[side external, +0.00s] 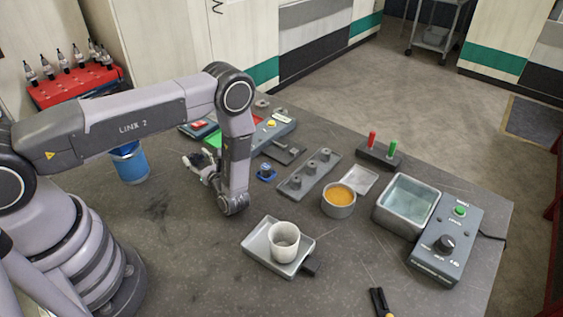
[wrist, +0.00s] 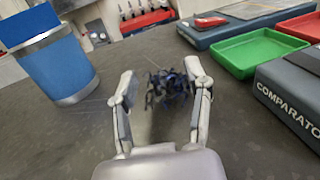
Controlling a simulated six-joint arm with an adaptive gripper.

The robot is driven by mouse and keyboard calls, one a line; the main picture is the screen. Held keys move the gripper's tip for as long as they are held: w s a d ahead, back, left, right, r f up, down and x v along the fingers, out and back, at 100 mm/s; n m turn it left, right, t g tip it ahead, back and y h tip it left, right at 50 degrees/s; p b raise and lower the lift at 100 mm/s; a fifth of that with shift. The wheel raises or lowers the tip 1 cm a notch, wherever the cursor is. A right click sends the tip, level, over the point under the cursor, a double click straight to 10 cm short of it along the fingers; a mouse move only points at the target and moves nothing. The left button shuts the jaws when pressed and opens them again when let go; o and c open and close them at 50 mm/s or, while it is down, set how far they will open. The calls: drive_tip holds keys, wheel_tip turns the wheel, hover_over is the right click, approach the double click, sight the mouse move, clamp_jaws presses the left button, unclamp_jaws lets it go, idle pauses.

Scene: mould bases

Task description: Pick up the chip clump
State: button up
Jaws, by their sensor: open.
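The chip clump (wrist: 169,88) is a dark blue-black tangle of shavings. In the wrist view it shows between and just beyond the fingertips of my gripper (wrist: 160,82). The two fingers are apart, one on each side of the clump, and I see no clear contact. In the side external view my gripper (side external: 193,166) is low over the table, pointing left, left of the comparator base. The clump is too small or hidden to make out there.
A blue bin (wrist: 55,68) stands left of my gripper. A green tray (wrist: 258,53) and the comparator (wrist: 290,98) are on the right. A metal tray with a white cup (side external: 285,240), an orange-filled pot (side external: 339,199) and a water bath (side external: 407,204) stand toward the front right.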

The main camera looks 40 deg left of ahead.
drive_tip(key=x, duration=0.4)
drive_tip(key=shift+w+a, duration=0.1)
drive_tip(key=shift+a, duration=0.3)
drive_tip(key=shift+c, duration=0.2)
drive_tip(key=c, duration=0.8)
clamp_jaws()
